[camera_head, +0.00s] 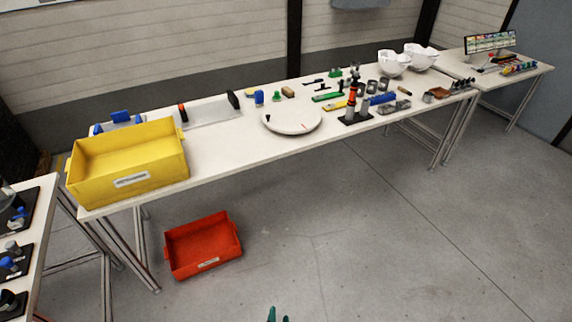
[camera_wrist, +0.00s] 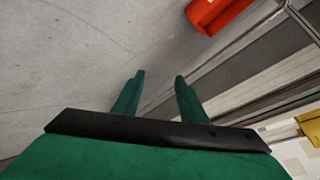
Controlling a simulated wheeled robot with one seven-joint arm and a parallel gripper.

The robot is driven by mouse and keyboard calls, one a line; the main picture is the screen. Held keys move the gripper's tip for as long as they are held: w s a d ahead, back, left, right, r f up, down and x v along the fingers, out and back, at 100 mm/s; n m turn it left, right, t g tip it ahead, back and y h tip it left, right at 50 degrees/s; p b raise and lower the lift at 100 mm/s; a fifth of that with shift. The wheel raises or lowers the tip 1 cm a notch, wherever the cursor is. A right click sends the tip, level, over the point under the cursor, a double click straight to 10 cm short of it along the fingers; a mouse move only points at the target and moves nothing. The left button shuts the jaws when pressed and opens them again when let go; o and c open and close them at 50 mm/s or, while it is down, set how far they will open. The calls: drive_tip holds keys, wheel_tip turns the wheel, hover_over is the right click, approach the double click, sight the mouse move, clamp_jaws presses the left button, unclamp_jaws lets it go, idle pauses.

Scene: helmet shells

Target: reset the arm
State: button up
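My gripper (camera_wrist: 158,80) is green with a black band across its base. In the wrist view its two fingers stand apart with only grey floor and a bit of table frame behind them, so it is open and empty. In the head view only the green fingertips (camera_head: 277,314) show at the bottom edge, over bare floor and well short of the long table. The rest of my arm is hidden below the head view.
A long white table (camera_head: 240,140) holds a yellow bin (camera_head: 130,165), a round white turntable (camera_head: 291,119), tools and two white helmet shells (camera_head: 394,64). A red bin (camera_head: 203,246) sits on the floor. Another table (camera_head: 40,225) stands at left. Floor in front is clear.

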drive_tip(key=s+d+r+n+t, duration=0.1)
drive_tip(key=s+r+n+t, duration=0.1)
drive_tip(key=s+r, duration=1.1)
drive_tip(key=s+d+r+n+t, duration=0.1)
drive_tip(key=s+r+n+t, duration=0.2)
drive_tip(key=s+r, duration=1)
wheel_tip(320, 180, up, 5)
drive_tip(key=n, duration=0.2)
drive_tip(key=shift+s+d+n+h, duration=0.15)
drive_tip(key=shift+d+n+h, duration=0.05)
drive_tip(key=shift+n+h, duration=0.1)
